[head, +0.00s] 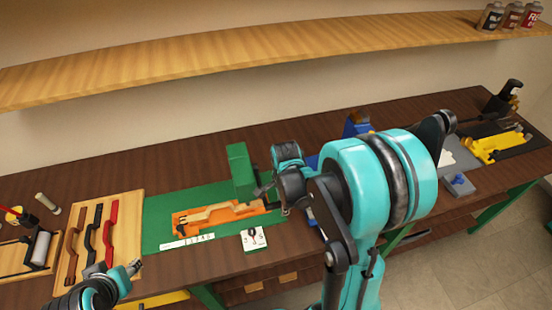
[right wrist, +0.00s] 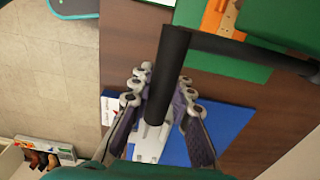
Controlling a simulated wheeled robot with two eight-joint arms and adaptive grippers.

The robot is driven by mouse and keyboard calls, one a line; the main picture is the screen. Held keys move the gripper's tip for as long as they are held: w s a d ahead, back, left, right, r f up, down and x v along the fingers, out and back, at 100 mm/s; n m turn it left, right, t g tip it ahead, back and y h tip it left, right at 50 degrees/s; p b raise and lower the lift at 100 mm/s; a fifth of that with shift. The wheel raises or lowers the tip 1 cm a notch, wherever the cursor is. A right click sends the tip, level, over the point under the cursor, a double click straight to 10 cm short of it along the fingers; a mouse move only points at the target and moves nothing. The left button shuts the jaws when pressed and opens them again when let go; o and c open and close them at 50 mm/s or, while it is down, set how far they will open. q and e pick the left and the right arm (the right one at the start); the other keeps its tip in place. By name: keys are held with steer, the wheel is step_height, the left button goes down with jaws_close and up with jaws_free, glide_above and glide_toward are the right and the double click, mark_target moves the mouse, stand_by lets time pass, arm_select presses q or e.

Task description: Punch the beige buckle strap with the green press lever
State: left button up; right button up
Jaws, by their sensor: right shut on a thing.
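The green press (head: 241,172) stands on a green mat (head: 158,222). Under its head, the beige strap (head: 212,212) lies in an orange fixture (head: 260,221). In the right wrist view, the press's black lever handle (right wrist: 168,75) runs between my fingers, and a dark bar (right wrist: 250,52) joins it to the press side. My right gripper (head: 264,190) is shut on this handle, to the right of the press; it also shows in the right wrist view (right wrist: 160,92). My left gripper (head: 134,268) is low at the left, near the strap tray, away from the press; its jaws are too small to read.
A wooden tray (head: 134,204) holds brown, black and red straps. A numbered white strip (head: 187,243) and a picture card (head: 253,238) lie before the fixture. A yellow tool (head: 495,147) sits at far right. My right arm hides the table's middle right. A shelf (head: 200,70) runs above.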

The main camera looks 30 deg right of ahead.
steer(key=shift+r, duration=0.35)
steer(key=shift+s, duration=0.1)
steer(key=shift+w+d+r+p, duration=0.1)
steer(key=shift+w+r+p, duration=0.15)
steer(key=shift+r+p, duration=0.75)
steer(key=shift+w+r+p, duration=0.2)
steer(key=shift+r+p, duration=0.55)
steer(key=shift+r, duration=0.45)
steer(key=w+r+p, duration=0.4)
steer(key=r, duration=0.3)
steer(key=shift+w+d, duration=0.15)
steer(key=shift+d, duration=0.3)
steer(key=shift+o, duration=0.3)
steer(key=shift+w+d+r+p, duration=0.15)
steer(key=shift+w+r+p, duration=0.15)
steer(key=shift+w+r, duration=0.2)
steer(key=shift+w+d+r+p, duration=0.15)
steer(key=shift+w+r+p, duration=0.15)
steer(key=shift+w, duration=0.25)
steer(key=shift+o, duration=0.4)
steer(key=shift+r, duration=0.1)
steer(key=shift+o, duration=0.3)
steer(key=shift+w, duration=0.1)
